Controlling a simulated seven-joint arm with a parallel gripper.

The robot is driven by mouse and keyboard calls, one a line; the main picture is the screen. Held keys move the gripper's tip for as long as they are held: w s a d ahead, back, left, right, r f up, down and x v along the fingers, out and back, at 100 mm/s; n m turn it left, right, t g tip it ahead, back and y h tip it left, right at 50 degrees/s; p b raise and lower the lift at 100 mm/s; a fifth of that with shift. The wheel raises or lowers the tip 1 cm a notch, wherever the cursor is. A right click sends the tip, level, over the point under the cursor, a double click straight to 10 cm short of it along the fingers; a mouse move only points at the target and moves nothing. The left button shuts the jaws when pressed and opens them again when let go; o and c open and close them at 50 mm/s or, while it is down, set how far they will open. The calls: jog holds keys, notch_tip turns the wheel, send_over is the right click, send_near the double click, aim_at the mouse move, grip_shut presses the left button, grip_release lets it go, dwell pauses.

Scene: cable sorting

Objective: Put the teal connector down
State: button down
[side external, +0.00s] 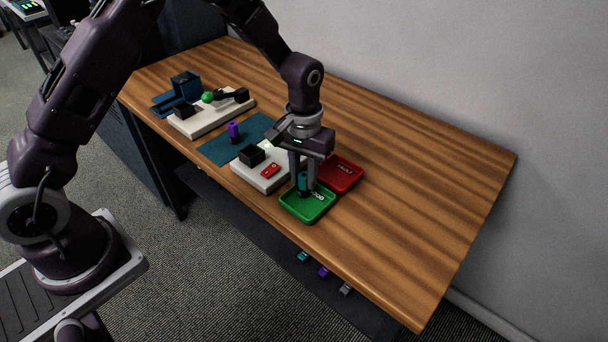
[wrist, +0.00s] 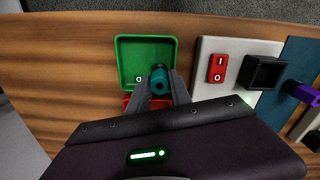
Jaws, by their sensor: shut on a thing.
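The teal connector (side external: 303,181) is upright between the fingers of my gripper (side external: 302,184), over the green tray (side external: 308,212). My gripper is shut on it. In the wrist view the teal connector (wrist: 159,80) sits between the fingertips (wrist: 160,84), with the green tray (wrist: 128,52) behind it. White lettering on the tray floor is partly hidden by the connector. I cannot tell whether the connector's lower end touches the tray floor.
A red tray (side external: 345,174) adjoins the green one. A white board with a red switch (side external: 270,170) and black socket (side external: 252,155) is beside them. The table's right part is clear.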

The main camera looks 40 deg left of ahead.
aim_at(304, 175)
jog(key=c, duration=1.2)
grip_release()
jog(key=shift+f, duration=0.1)
notch_tip(304, 175, up, 12)
jog(key=shift+r, duration=0.2)
jog(key=s+a+r+t, duration=0.2)
jog(key=s+r, duration=0.4)
jog(key=r, duration=0.3)
jog(key=s+a+r+m+t, duration=0.1)
jog(key=s, duration=0.6)
jog(key=s+r+m+t, duration=0.1)
jog(key=s, duration=0.5)
jog(key=s+a+r+m+t, duration=0.1)
jog(key=s, duration=0.6)
jog(key=shift+s+a+r+t, duration=0.1)
jog(key=shift+s+a+t, duration=0.2)
jog(key=shift+s+a, duration=0.05)
